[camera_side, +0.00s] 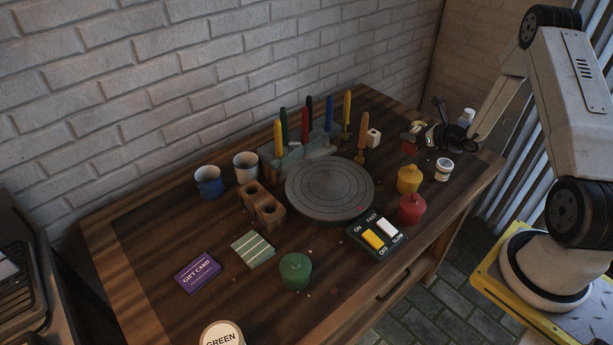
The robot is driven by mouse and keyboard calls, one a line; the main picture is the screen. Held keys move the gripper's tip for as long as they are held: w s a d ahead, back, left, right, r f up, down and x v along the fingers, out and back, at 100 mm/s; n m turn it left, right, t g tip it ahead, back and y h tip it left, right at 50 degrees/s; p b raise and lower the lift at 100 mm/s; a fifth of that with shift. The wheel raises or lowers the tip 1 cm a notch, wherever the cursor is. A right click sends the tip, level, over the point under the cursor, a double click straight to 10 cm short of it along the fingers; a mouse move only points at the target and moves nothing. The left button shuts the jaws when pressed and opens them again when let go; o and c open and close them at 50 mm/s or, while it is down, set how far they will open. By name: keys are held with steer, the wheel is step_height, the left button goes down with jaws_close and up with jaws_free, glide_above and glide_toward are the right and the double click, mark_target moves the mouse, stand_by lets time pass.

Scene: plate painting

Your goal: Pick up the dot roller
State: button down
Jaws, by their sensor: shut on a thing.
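My gripper (446,128) is at the far right of the wooden table, low over its top. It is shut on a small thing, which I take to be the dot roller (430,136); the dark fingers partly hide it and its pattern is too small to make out. A small yellowish piece (417,127) and a small red piece (408,147) lie just left of my gripper. Whether the held thing touches the table I cannot tell.
A round grey turntable (330,190) fills the table's middle. Colored tools stand in a rack (300,153) behind it. A white-labelled jar (444,169), yellow pot (409,179) and red pot (412,209) stand in front of my gripper. A switch box (375,236) sits near the front edge.

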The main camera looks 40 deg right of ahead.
mark_target(416, 145)
steer(key=s+r, duration=0.1)
steer(key=r, duration=0.1)
steer(key=s+a+r, duration=0.1)
steer(key=shift+s+a+r, duration=0.2)
steer(key=shift+s+r, duration=0.15)
steer(key=shift+r, duration=0.05)
steer(key=s+a+r, duration=0.4)
steer(key=s, duration=0.4)
steer(key=shift+a, duration=0.2)
steer(key=shift+w, duration=0.1)
stand_by(0.4)
